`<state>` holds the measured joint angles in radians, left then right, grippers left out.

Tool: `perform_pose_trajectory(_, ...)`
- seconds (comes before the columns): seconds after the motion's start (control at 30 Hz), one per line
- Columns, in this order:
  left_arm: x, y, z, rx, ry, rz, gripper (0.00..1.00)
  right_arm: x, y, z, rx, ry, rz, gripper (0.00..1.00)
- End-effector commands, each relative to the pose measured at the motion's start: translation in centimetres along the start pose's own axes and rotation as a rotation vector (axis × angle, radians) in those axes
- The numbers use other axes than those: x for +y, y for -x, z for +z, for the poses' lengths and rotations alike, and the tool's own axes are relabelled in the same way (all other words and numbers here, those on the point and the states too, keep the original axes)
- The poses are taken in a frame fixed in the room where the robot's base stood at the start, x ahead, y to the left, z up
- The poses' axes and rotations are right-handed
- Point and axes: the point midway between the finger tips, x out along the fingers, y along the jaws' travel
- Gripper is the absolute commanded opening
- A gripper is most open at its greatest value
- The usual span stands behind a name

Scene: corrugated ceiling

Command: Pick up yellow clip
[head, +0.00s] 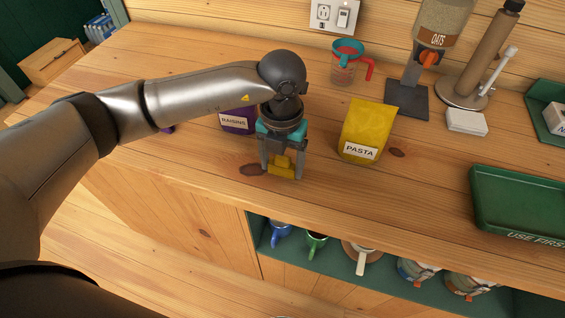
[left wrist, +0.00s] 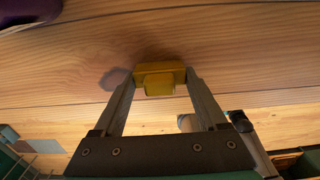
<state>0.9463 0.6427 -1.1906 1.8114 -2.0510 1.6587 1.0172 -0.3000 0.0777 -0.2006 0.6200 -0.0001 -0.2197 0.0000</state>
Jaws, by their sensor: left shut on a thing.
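The yellow clip (head: 281,168) is between the fingers of my left gripper (head: 281,172), over the wooden counter near its front edge. In the left wrist view the clip (left wrist: 160,79) sits at the fingertips, with both fingers of the left gripper (left wrist: 161,84) against its sides. The left gripper is shut on it. I cannot tell whether the clip touches the counter or is just above it. My right gripper is in neither view.
A yellow pasta bag (head: 368,130) stands to the right of the left gripper, and a purple raisins bag (head: 236,121) is close behind it. A green tray (head: 520,199) lies at the right. Mugs sit on the shelf (head: 335,272) below the counter.

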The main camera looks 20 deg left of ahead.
Motion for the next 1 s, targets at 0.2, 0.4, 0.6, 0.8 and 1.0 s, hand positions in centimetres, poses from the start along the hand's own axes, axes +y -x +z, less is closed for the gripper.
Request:
perform_pose_trajectory(0.2,0.0,0.0,0.0,-0.001,0.000,0.000,0.36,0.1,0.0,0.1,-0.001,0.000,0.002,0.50)
perform_pose_trajectory(0.4,0.0,0.0,0.0,-0.001,0.000,0.000,0.22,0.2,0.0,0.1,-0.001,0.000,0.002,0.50)
perform_pose_trajectory(0.6,0.0,0.2,0.0,-0.001,0.000,0.000,0.22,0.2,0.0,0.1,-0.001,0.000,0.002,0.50)
perform_pose_trajectory(0.8,0.0,1.9,0.1,-0.002,0.000,-0.001,0.22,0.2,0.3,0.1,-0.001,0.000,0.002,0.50)
perform_pose_trajectory(1.0,0.0,6.3,0.1,-0.007,-0.001,-0.002,0.22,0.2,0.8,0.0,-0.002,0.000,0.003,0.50)
